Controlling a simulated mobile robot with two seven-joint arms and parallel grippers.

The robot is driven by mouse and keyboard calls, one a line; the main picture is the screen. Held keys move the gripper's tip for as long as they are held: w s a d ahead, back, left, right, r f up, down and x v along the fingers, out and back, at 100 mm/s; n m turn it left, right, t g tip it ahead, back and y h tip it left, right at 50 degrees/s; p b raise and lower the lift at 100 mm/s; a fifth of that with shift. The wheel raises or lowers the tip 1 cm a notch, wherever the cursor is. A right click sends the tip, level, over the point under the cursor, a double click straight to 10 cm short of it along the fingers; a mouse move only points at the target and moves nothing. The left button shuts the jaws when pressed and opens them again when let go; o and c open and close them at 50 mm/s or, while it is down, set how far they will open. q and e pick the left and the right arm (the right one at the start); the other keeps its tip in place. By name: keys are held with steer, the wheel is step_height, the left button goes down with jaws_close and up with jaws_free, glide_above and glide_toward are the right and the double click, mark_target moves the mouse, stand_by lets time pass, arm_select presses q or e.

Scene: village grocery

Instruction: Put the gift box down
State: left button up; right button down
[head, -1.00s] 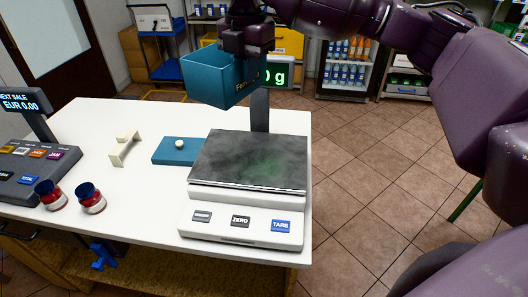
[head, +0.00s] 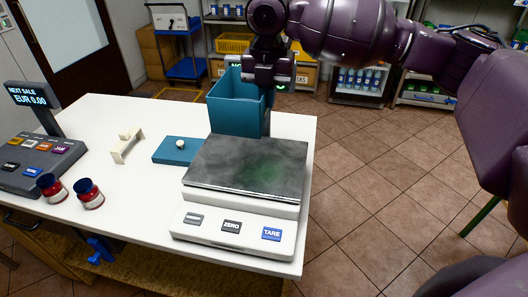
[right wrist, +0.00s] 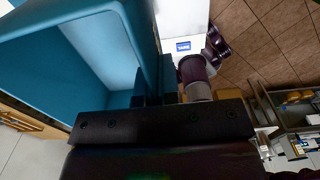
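The gift box (head: 231,114) is a teal, open-topped box, roughly upright at the far side of the table, just behind the scale. My right gripper (head: 265,94) is above its right side, shut on the box wall. The right wrist view shows the wall of the gift box (right wrist: 142,45) between the fingers (right wrist: 152,88) and its empty inside. I cannot tell whether its base touches the table. My left gripper is not in view.
A cream handle-shaped block (head: 126,146), two red jars (head: 88,193) and a cash register (head: 40,155) stand to the left. The table's back left is clear.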

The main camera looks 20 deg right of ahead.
step_height(320, 180, down, 14)
steer(key=shift+a+f+b, duration=0.1)
steer(key=shift+f+b, duration=0.1)
steer(key=shift+b, duration=0.25)
steer(key=shift+f, duration=0.15)
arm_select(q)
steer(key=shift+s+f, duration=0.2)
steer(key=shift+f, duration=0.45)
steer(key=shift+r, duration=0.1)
arm_select(e)
steer(key=shift+f, duration=0.1)
steer(key=c, duration=1.4)
jaws_free()
steer(key=shift+o, duration=0.2)
